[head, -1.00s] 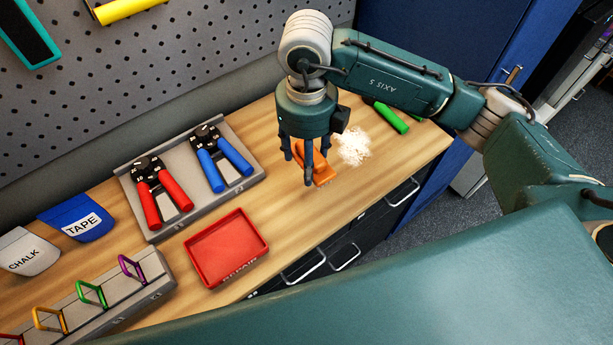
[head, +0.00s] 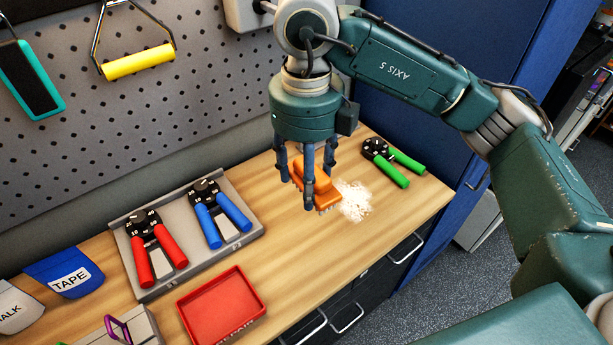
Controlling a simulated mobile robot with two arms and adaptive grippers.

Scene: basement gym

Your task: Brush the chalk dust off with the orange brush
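The orange brush (head: 325,189) is between the fingers of my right gripper (head: 309,188), with its pale bristles facing down. The gripper is shut on it, and one finger hides part of its body. The white chalk dust (head: 354,202) lies in a patch on the wooden bench, just right of the brush. The brush's right end is close to the left edge of the dust. I cannot tell whether the bristles touch the bench. My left gripper is not in view.
Green-handled pliers (head: 391,176) lie behind and right of the dust. A grey tray (head: 161,283) holds red and blue pliers at left. A red tray (head: 222,308) is near the front edge. A pegboard (head: 190,75) stands behind, a blue cabinet (head: 440,50) at right.

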